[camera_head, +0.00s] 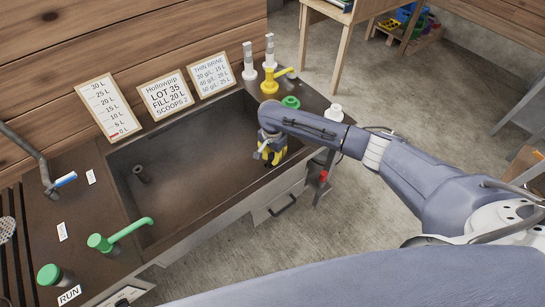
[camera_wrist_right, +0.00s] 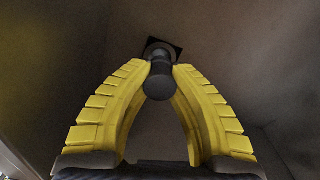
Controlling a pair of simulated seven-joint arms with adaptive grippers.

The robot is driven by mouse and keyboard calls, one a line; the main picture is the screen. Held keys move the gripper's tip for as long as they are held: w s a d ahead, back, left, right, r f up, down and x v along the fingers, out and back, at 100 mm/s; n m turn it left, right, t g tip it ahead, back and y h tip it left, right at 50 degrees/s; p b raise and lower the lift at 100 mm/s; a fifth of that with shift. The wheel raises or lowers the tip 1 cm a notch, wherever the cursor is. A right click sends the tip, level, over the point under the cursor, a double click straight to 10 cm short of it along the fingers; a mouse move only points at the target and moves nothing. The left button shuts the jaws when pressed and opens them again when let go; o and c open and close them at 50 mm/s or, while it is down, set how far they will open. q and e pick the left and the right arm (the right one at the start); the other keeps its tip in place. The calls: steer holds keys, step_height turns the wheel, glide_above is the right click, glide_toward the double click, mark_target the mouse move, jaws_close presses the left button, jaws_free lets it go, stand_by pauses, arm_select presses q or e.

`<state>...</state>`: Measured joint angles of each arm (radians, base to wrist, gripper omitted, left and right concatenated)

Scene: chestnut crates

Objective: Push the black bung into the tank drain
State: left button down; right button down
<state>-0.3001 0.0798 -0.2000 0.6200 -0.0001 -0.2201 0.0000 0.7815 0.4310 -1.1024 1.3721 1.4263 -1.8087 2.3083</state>
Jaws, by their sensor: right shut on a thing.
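My right gripper (camera_head: 271,156) reaches down into the right end of the brown tank (camera_head: 195,187). In the right wrist view its yellow fingers are shut (camera_wrist_right: 159,70) on the black bung (camera_wrist_right: 158,86), a dark rounded piece between the fingertips. Just beyond the bung is a dark round ring on a black square, the tank drain (camera_wrist_right: 173,46). The bung lines up close to the drain; I cannot tell whether it touches or sits in it. In the head view the bung and drain are hidden by my gripper and arm. My left gripper is not in view.
A green spout (camera_head: 130,229) reaches over the near-left edge. Signs (camera_head: 165,95) stand behind the tank. A yellow tap (camera_head: 270,80), a green knob (camera_head: 291,102) and white-topped fittings crowd the right end. The tank's middle is clear.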

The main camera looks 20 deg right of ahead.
steer(key=shift+f, duration=1.65)
steer(key=c, duration=1.2)
jaws_free()
